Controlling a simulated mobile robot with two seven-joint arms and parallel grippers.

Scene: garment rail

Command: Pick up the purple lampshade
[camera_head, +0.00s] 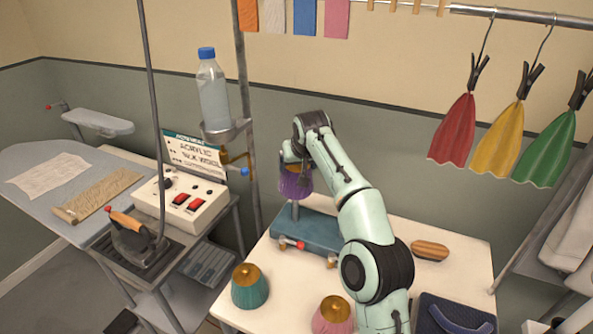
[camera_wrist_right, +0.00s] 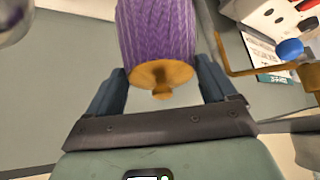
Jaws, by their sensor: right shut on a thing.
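The purple lampshade (camera_head: 296,186) is ribbed and has a brass-coloured cap. In the head view it is at the centre, over the post of a blue stand (camera_head: 312,230); I cannot tell whether it rests on the post or is clear of it. My right gripper (camera_head: 297,167) is at its top. In the right wrist view the lampshade (camera_wrist_right: 158,30) lies between the two dark fingers of my right gripper (camera_wrist_right: 159,78), which is shut on it near the brass cap. The arm hides part of the stand. My left gripper is not in view.
A teal lampshade (camera_head: 249,288) and a pink lampshade (camera_head: 332,316) stand at the white table's (camera_head: 445,228) front. A brush (camera_head: 430,251) lies at right. A bottle (camera_head: 212,92) on a pole holder is left of the arm. Red, yellow and green shades hang from the rail (camera_head: 520,14).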

